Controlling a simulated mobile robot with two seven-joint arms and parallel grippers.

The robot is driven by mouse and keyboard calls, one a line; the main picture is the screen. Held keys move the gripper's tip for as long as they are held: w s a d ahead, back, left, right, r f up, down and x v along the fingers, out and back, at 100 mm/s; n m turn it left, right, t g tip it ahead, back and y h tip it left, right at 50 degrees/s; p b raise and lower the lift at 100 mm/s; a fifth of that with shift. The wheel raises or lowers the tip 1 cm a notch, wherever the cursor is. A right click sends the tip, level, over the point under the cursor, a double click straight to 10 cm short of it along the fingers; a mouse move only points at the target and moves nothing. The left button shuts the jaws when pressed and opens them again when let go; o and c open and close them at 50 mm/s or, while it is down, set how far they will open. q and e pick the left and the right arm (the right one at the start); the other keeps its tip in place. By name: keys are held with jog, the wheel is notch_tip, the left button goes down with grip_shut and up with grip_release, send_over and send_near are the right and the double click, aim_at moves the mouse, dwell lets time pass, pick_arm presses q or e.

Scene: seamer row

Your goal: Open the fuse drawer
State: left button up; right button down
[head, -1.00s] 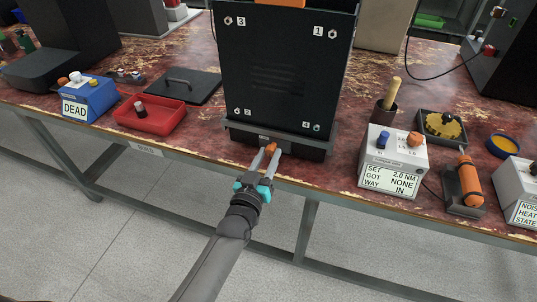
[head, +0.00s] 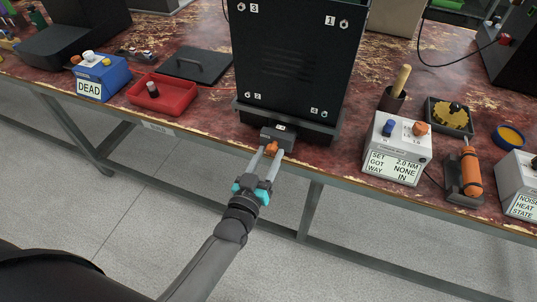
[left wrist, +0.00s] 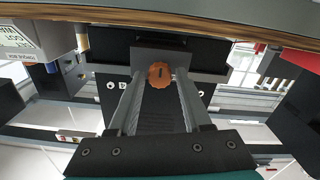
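The fuse drawer (head: 281,133) is a small dark grey box low on the front of the black cabinet (head: 296,62). It sticks out past the cabinet's base and the table edge. An orange knob (head: 272,148) is on its front. My left gripper (head: 270,151) has its two grey fingers on either side of the knob, shut on it. The left wrist view shows the knob (left wrist: 160,74) between the fingertips, with the drawer front (left wrist: 205,62) behind it. The drawer's inside cannot be made out. My right gripper is not in view.
A red tray (head: 180,104) and a blue box marked DEAD (head: 100,80) stand left of the cabinet. Right of it are a grey box with a readout (head: 388,152) and an orange tool (head: 470,175).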

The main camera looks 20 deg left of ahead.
pick_arm(q)
jog(key=shift+o, duration=1.2)
jog(key=s+p, duration=0.2)
jog(key=s, duration=1.3)
jog(key=shift+a+p, duration=0.25)
jog(key=shift+p, duration=0.15)
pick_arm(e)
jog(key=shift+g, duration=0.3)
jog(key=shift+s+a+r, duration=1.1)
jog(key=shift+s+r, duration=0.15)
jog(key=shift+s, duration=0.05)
pick_arm(q)
jog(key=shift+s, duration=0.1)
